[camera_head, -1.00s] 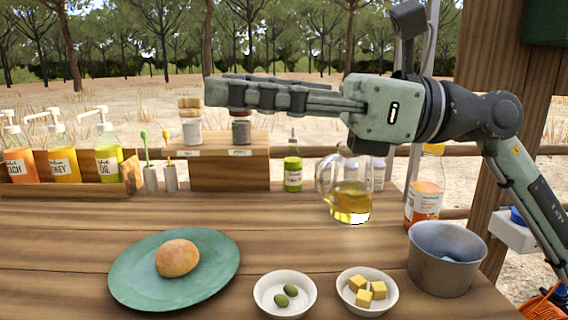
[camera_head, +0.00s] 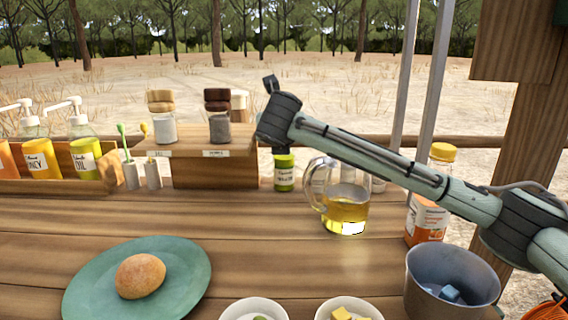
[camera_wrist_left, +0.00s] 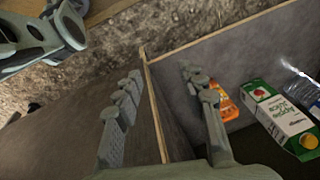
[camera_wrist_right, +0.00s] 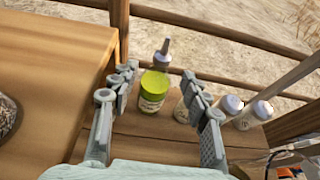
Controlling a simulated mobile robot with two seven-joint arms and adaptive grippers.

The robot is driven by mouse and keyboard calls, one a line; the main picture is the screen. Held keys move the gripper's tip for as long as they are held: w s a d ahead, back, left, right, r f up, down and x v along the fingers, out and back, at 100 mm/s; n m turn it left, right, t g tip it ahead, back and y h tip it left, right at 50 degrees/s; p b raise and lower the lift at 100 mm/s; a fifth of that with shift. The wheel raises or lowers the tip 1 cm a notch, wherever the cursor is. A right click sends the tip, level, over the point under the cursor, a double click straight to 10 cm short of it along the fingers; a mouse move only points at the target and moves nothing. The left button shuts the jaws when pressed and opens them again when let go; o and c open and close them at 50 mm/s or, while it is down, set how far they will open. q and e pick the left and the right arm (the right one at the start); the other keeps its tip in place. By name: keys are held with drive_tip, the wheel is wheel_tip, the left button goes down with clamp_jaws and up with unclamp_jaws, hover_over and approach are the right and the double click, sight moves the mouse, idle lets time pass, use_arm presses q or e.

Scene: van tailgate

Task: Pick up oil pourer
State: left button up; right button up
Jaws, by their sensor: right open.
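I cannot tell for sure which vessel is the oil pourer. A green squeeze bottle (camera_head: 285,174) with a label stands upright beside the wooden block in the head view. In the right wrist view the green bottle (camera_wrist_right: 153,92) shows a grey nozzle. My right gripper (camera_wrist_right: 160,75) is open, and the bottle appears between its fingers, apart from them. In the head view my right wrist covers the bottle's top and the fingers are hidden. A glass jug (camera_head: 345,208) of yellow liquid stands to the right. My left gripper (camera_wrist_left: 163,72) is open and empty, seen only in its wrist view.
White-lidded shakers (camera_wrist_right: 254,114) stand right of the green bottle. The wooden block (camera_head: 214,172) is at its left. An orange-labelled bottle (camera_head: 427,215) and metal pot (camera_head: 452,280) are at the right. A plate with a bun (camera_head: 140,276) is in front. A carton (camera_wrist_left: 280,118) lies near my left gripper.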

drive_tip(key=x, duration=0.7)
drive_tip(key=shift+w+d+r, duration=0.1)
drive_tip(key=shift+r, duration=0.1)
drive_tip(key=shift+c, duration=0.6)
clamp_jaws()
drive_tip(key=shift+r, duration=0.1)
